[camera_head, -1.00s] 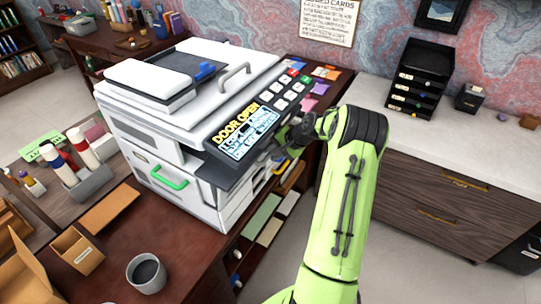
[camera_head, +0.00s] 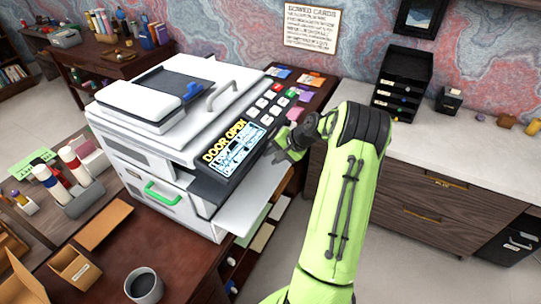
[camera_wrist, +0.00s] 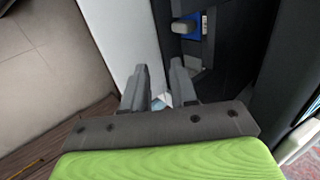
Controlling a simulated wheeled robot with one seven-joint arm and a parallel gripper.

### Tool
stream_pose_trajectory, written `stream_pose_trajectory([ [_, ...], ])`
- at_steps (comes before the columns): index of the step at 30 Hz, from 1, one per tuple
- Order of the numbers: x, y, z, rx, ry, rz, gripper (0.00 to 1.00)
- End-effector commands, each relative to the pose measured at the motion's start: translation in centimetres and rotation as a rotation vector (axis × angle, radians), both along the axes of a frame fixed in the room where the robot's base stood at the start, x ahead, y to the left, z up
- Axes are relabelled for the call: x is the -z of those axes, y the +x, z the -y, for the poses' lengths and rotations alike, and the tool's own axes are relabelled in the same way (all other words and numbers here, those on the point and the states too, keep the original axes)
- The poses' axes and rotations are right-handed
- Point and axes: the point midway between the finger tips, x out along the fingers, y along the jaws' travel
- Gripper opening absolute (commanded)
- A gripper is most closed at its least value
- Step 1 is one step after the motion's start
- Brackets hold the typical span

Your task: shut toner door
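The white printer (camera_head: 165,110) stands on the desk, and its tilted screen (camera_head: 235,148) reads "DOOR OPEN". A light flat panel (camera_head: 252,203), apparently the toner door, sticks out from the printer's front below the screen. My gripper (camera_head: 285,150) is at the right end of the control panel, above the door's far end. In the wrist view the two fingers (camera_wrist: 160,88) are apart with nothing clearly held between them. A pale strip, perhaps the door (camera_wrist: 128,45), runs beyond the left finger. A dark part with a blue and white piece (camera_wrist: 186,27) lies beyond the right finger. Contact cannot be told.
A white-topped cabinet (camera_head: 470,140) with black trays (camera_head: 402,82) is at the right. Open floor lies between desk and cabinet.

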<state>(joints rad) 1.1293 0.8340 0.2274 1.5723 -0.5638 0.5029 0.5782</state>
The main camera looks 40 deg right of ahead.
Motion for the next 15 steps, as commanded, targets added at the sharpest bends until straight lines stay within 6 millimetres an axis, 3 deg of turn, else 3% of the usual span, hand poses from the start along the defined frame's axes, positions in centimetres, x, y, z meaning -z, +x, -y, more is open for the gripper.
stream_pose_trajectory([
  [15,-4.0,-2.0,0.7,0.000,0.000,0.000,0.27],
])
